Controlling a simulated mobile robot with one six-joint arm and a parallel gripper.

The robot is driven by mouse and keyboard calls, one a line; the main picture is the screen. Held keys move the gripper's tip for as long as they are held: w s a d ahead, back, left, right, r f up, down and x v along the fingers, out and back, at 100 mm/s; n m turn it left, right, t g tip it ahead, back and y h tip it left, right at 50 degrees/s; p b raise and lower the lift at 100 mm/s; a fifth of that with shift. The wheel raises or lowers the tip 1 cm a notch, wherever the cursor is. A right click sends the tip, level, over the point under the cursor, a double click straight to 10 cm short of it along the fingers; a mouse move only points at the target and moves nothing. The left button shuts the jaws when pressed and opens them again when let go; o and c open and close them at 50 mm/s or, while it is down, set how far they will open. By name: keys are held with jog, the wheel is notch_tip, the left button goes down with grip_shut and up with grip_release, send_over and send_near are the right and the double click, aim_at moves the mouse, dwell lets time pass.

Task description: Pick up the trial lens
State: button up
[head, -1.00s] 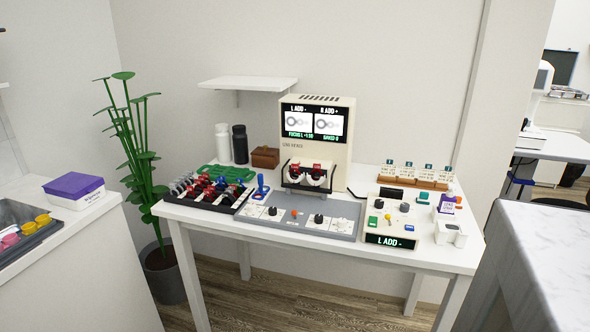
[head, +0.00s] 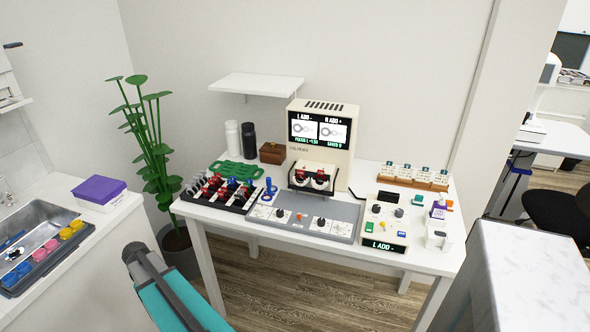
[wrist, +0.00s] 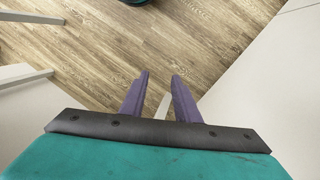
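Several trial lenses with red, blue and black parts (head: 229,188) stand in a black tray (head: 238,209) at the left end of the white table in the head view. Which single lens the task means, I cannot tell. Two round lens pieces with red marks (head: 311,179) sit in the holder of the cream lens instrument (head: 341,154). My gripper (wrist: 161,75) shows in the wrist view with its two purple fingers apart and nothing between them. It points at the wooden floor, away from the tray. The fingers are not visible in the head view.
A grey control panel (head: 338,216) and a cream control box (head: 405,214) stand on the white table (head: 255,228). A potted plant (head: 157,160) stands left of it. A sink counter (head: 115,218) is at the left, a marble-topped block (head: 535,255) at the right. Floor between is clear.

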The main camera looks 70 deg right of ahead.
jog(key=s+d+r+m+p, duration=0.2)
jog(key=d+r+m+p, duration=0.3)
jog(key=d+r, duration=0.9)
jog(key=s+d+r+m+p, duration=0.25)
jog(key=d+r+m, duration=0.35)
jog(key=d+r, duration=0.8)
jog(key=s+d+r+m+g, duration=0.1)
jog(key=s+d+r+m, duration=0.5)
jog(key=s+r, duration=0.3)
jog(key=s+d+r+m+p, duration=0.1)
jog(key=s+d+r+m, duration=0.4)
jog(key=s+d+r, duration=0.2)
notch_tip(320, 180, up, 3)
jog(key=shift+s+d+r+m+g, duration=0.1)
jog(key=shift+s+d+m+g, duration=0.3)
jog(key=shift+s, duration=0.6)
jog(key=shift+a+p+x, duration=0.2)
jog(key=shift+p+x, duration=1.1)
jog(key=shift+x, duration=3)
jog(key=shift+w, duration=0.1)
